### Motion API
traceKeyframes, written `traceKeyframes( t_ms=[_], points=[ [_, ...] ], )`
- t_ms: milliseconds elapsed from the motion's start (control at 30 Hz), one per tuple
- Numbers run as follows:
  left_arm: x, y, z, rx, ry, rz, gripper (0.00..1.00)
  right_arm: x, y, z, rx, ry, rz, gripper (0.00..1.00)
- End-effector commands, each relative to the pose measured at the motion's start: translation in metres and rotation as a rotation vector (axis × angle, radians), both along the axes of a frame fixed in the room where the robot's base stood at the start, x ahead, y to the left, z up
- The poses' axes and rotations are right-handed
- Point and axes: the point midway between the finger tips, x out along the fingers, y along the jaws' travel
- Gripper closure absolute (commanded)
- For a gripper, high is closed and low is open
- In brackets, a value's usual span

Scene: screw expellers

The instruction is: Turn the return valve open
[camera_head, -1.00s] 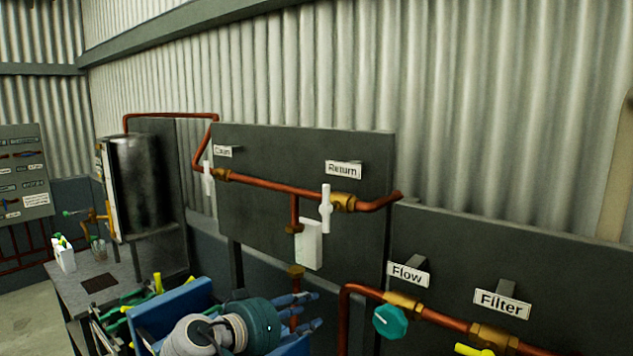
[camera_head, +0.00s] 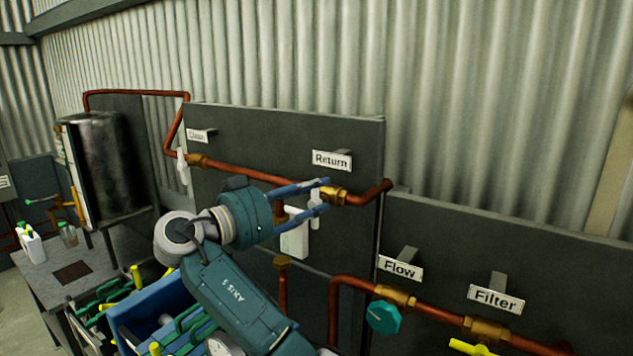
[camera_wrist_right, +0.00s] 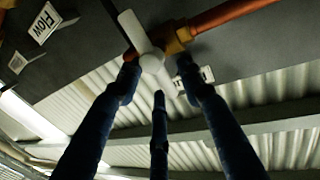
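The return valve is a brass body (camera_head: 333,196) on a copper pipe under the "Return" sign (camera_head: 332,160). Its white handle (camera_head: 315,208) stands upright, across the pipe. My right gripper (camera_head: 322,192) is at the handle, with its blue fingers reaching in from the left. In the right wrist view the white handle (camera_wrist_right: 136,32) and its round hub (camera_wrist_right: 152,63) lie between the spread fingertips (camera_wrist_right: 158,78). The fingers stay apart, and I see no clear grip; whether one touches the handle I cannot tell. My left gripper is not in view.
A white-handled valve (camera_head: 183,166) sits farther left on the same pipe. A white box (camera_head: 295,238) hangs under the pipe near my fingers. A teal flow knob (camera_head: 383,317) and yellow filter handle (camera_head: 468,348) are lower right. A blue crate (camera_head: 150,308) stands below my arm.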

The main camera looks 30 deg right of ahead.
Motion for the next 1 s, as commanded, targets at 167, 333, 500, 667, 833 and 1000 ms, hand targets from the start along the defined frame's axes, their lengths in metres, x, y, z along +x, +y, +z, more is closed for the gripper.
traceKeyframes(
  t_ms=[167,333,500,667,833,1000],
  points=[
    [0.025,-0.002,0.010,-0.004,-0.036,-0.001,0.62,0.002,-0.012,0.001,0.000,0.000,0.001,0.63],
    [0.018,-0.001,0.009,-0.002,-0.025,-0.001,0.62,0.002,-0.014,-0.001,0.000,0.000,0.002,0.63],
    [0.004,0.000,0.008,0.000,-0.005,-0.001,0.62,0.002,-0.014,-0.001,0.000,0.000,0.002,0.75],
    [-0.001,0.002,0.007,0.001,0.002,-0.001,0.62,0.002,-0.014,-0.001,0.000,0.000,0.002,1.00],
    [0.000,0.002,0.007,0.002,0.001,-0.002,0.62,0.002,-0.013,-0.001,-0.001,0.003,0.002,1.00],
    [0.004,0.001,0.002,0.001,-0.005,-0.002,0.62,0.003,-0.013,-0.002,-0.014,0.032,0.002,1.00]
  ],
)
